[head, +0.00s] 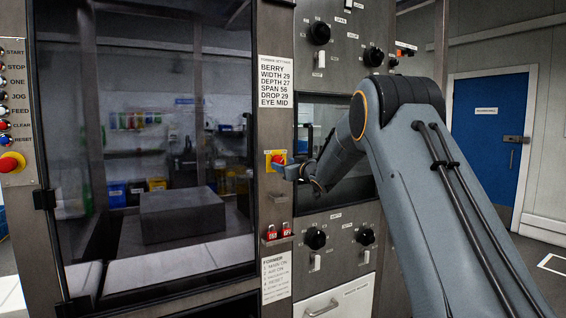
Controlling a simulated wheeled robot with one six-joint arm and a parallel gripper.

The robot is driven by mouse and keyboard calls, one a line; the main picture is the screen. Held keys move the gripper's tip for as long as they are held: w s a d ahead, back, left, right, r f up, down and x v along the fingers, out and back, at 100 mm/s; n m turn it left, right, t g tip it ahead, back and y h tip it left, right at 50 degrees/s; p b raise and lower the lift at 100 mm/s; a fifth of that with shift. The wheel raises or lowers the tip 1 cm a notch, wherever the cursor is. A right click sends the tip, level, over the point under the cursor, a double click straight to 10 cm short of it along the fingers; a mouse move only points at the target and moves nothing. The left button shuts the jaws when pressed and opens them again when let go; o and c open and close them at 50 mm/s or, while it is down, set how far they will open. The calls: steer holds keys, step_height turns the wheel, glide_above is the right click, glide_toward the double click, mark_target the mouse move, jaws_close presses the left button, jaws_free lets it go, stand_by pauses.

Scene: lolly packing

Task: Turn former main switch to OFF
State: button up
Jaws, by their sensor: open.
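A red rotary switch on a yellow plate (268,156) is on the narrow steel post of the machine, right of the big glass door. It looks like the former main switch, but its handle angle is too small and too covered to read. My gripper (279,169) is at the switch's lower right, its tips close in front of it. I cannot tell whether they touch it. The gripper is open, with nothing seen between its fingers. A white "FORMER" instruction label (276,280) is lower on the same post.
Black knobs (315,238) are on the panels to the right. The glass door (150,120) fills the left, with a column of push buttons (12,110) beside it. A blue door (487,130) is at the far right.

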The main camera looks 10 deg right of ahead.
steer(key=shift+x, duration=0.95)
steer(key=c, duration=1.1)
steer(key=shift+o, duration=0.2)
